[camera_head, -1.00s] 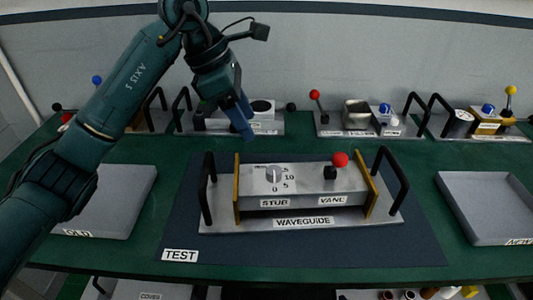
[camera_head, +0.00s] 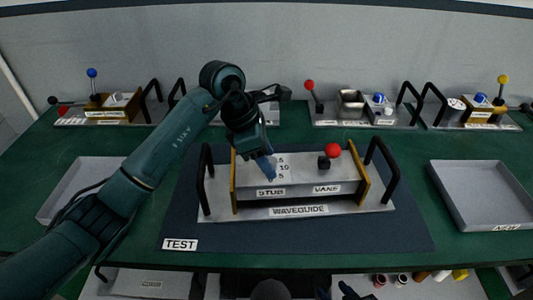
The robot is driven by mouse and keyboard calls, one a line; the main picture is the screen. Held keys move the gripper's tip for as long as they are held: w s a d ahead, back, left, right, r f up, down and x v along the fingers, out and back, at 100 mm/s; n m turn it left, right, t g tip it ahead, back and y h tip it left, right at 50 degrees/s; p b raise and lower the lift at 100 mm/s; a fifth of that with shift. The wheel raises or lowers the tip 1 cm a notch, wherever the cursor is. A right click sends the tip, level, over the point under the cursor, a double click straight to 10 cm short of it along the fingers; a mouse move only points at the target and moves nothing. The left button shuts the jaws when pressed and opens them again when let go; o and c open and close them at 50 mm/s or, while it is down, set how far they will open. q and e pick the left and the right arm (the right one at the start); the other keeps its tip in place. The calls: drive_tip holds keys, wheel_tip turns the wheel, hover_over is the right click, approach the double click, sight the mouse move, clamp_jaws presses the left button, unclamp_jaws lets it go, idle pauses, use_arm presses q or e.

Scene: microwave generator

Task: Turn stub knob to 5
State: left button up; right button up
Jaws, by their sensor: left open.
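The waveguide unit (camera_head: 300,208) stands on the dark TEST mat (camera_head: 400,232). It is a grey box with brass end plates and black handles. The STUB label (camera_head: 270,192) is on its left front and the VANE label (camera_head: 327,189) on its right front. Scale marks such as 10 and 5 show on the top. The stub knob is hidden behind my left gripper (camera_head: 267,172), which points down over it. The blue fingers are at the knob's place; contact cannot be told. A red ball lever (camera_head: 333,150) stands at the vane side.
Grey trays lie at the left (camera_head: 78,185) and right (camera_head: 485,195); the right one is marked NEW. Several modules with handles and ball levers line the back of the green table, such as one with a yellow ball (camera_head: 502,79). The mat in front of the unit is clear.

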use_arm(q)
drive_tip(key=c, duration=0.7)
drive_tip(key=shift+c, duration=1.4)
